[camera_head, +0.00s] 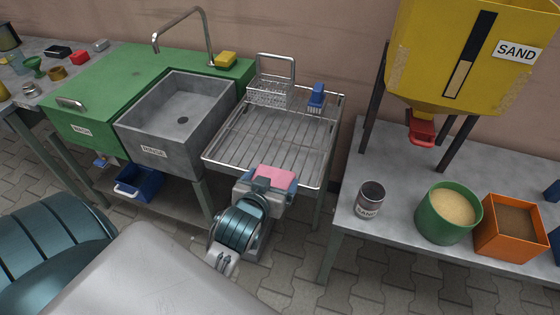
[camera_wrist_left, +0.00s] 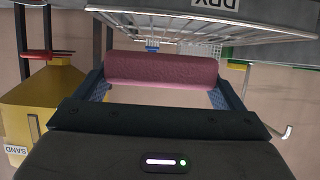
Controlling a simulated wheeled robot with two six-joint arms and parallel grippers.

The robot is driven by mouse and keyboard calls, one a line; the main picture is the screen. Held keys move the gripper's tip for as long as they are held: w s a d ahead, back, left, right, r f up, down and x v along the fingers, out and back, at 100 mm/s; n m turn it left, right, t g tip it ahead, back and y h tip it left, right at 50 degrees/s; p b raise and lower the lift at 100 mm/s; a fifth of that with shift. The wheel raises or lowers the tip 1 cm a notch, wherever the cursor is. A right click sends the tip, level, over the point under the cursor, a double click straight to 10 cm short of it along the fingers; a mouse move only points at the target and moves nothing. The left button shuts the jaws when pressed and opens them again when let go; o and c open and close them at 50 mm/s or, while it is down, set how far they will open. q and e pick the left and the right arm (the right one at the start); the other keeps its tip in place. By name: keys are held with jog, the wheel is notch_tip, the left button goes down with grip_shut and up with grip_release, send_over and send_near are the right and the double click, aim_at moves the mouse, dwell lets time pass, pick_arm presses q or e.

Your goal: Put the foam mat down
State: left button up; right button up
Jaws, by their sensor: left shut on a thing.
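The pink foam mat (camera_head: 276,177) is held by my left gripper (camera_head: 268,187) at the front edge of the wire drying rack (camera_head: 212,157). In the left wrist view the foam mat (camera_wrist_left: 160,69) spans between the two fingers of the left gripper (camera_wrist_left: 162,92), which is shut on it. There the rack (camera_wrist_left: 200,22), with a DRY label, shows beyond the mat. I cannot tell whether the mat touches the rack. My right gripper is not in view.
The rack's slatted floor is mostly clear; a wire basket (camera_head: 268,95) and a blue brush (camera_head: 317,96) stand at its back. Left of it is the grey RINSE sink (camera_head: 153,137). Right is a table with a can (camera_head: 369,200), a green pot (camera_head: 433,222) and an orange box (camera_head: 494,242).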

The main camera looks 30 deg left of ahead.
pick_arm(q)
jog(key=shift+s+d, duration=0.1)
jog(key=shift+s, duration=0.1)
jog(key=shift+w+d+r, duration=0.1)
jog(key=shift+w+r, duration=0.05)
jog(key=w+d+r+m+h+p, duration=0.2)
jog(key=w+d+r, duration=0.4)
jog(key=w, duration=0.5)
jog(key=shift+d+r+m+t+h+p, duration=0.3)
jog(key=shift+d+r+m+h, duration=0.1)
jog(key=shift+r+h, duration=0.25)
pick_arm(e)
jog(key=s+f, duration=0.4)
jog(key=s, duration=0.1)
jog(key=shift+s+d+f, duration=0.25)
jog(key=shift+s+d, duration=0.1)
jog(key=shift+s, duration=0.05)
pick_arm(q)
jog(key=shift+s, duration=0.1)
